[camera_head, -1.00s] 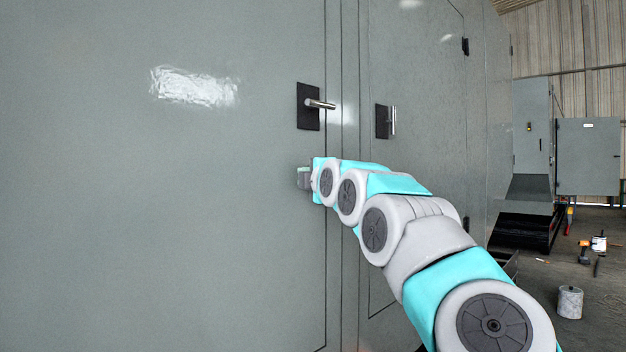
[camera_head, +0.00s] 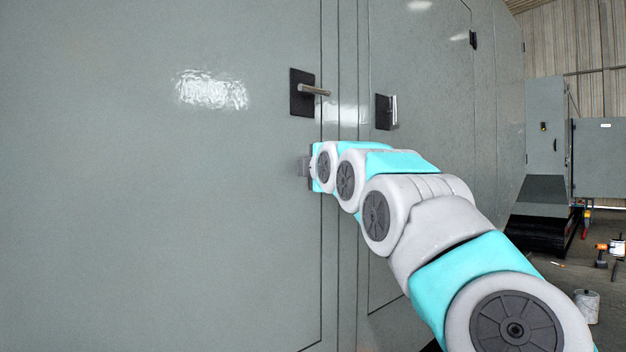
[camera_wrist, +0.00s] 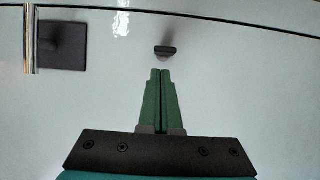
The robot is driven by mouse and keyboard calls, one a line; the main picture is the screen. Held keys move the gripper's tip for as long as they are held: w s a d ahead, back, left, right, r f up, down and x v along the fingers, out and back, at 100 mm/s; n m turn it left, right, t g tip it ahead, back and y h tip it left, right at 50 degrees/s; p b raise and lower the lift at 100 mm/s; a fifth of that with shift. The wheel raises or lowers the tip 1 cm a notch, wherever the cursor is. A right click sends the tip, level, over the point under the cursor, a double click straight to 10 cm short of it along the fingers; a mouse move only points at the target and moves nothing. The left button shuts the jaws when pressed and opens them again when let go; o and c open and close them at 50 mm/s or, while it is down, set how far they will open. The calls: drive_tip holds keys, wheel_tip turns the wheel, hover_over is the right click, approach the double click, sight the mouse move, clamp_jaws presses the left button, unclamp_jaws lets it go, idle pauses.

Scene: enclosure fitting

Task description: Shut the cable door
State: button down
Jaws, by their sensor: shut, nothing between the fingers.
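A large grey door (camera_head: 230,220) fills the left of the head view. It bears a black handle plate (camera_head: 301,100) with a silver lever (camera_head: 314,90) pointing right. The door looks close to flush with the frame strip (camera_head: 347,230) beside it; I cannot tell if it is fully closed. My gripper (camera_head: 304,167) is at the door's face, below the handle and near its right edge. In the wrist view its green fingers (camera_wrist: 159,72) are shut and empty, pointing at the grey panel. I cannot tell whether they touch it. The plate (camera_wrist: 62,45) shows left of them.
A second grey door (camera_head: 420,70) with its own handle (camera_head: 386,112) stands to the right. A small dark piece (camera_wrist: 165,50) shows ahead of my fingers. A grey cabinet (camera_head: 544,130), a bucket (camera_head: 587,305) and tools are on the floor side at far right.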

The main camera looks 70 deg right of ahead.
drive_tip(key=s+d+p, duration=0.1)
drive_tip(key=s+d, duration=0.2)
drive_tip(key=s, duration=0.8)
drive_tip(key=shift+d+r, duration=0.2)
drive_tip(key=shift+d, duration=0.1)
